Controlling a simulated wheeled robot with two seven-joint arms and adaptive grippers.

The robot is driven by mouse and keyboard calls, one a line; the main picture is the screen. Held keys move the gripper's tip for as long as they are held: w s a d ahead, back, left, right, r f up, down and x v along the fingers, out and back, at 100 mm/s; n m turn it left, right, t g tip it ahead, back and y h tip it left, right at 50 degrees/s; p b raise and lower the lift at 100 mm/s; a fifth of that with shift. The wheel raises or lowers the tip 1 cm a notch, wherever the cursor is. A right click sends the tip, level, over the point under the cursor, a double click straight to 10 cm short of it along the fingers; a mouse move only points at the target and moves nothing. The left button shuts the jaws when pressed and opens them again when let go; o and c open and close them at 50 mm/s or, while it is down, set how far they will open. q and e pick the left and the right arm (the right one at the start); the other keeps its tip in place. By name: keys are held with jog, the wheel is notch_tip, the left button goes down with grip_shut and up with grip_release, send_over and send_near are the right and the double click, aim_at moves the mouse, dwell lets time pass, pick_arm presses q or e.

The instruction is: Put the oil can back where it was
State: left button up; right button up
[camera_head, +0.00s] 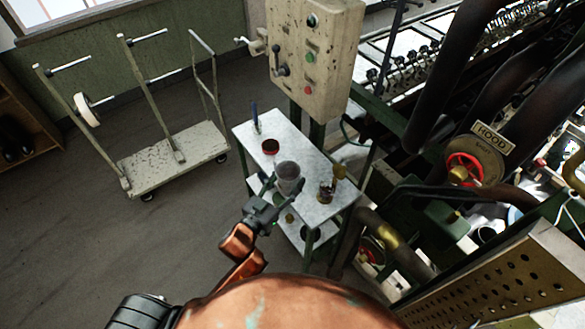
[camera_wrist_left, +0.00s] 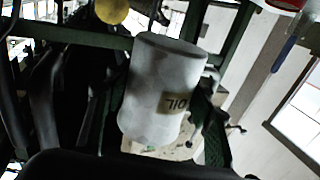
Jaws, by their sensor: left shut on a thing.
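The oil can (camera_head: 288,172) is a grey, open-topped cylinder over the small white-topped stand (camera_head: 312,168) in the head view. In the left wrist view the oil can (camera_wrist_left: 165,85) fills the middle, with an upside-down OIL label. My left gripper (camera_head: 284,194) is shut on the can from its near side. I cannot tell whether the can's base touches the stand top. My right gripper is not in view.
A red-brown dish (camera_head: 270,147) and a blue upright item (camera_head: 255,117) stand at the stand's far end. A small dark jar (camera_head: 326,191) and a brass item (camera_head: 339,173) stand near its right edge. A control box (camera_head: 312,55) rises behind. A cart (camera_head: 172,158) is left.

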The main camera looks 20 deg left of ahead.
aim_at(289, 171)
pick_arm(q)
jog(key=shift+w+a+m+h, duration=0.25)
jog(key=shift+w+m+h, duration=0.3)
jog(key=shift+w, duration=0.55)
jog(key=shift+w+a+g+h+p, duration=0.15)
jog(key=shift+w+g+h+p, duration=0.1)
jog(key=shift+w+g+p, duration=0.1)
jog(key=w+a+f, duration=0.1)
jog(key=w+f, duration=0.3)
jog(key=w, duration=0.5)
jog(key=shift+w+a+f, duration=0.25)
jog(key=shift+w, duration=0.05)
jog(key=w+f, duration=0.2)
jog(key=f, duration=0.1)
jog(key=w+f+b, duration=0.1)
jog(key=w+f, duration=0.1)
jog(key=shift+w+a+f, duration=0.1)
jog(key=shift+a+f, duration=0.15)
jog(key=shift+a, duration=0.1)
notch_tip(289, 171, down, 3)
jog(key=shift+r, duration=0.1)
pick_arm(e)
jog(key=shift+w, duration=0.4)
pick_arm(q)
jog(key=shift+f, duration=0.2)
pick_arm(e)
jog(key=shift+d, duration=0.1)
pick_arm(q)
jog(key=o, duration=1.4)
jog(key=shift+f, duration=0.1)
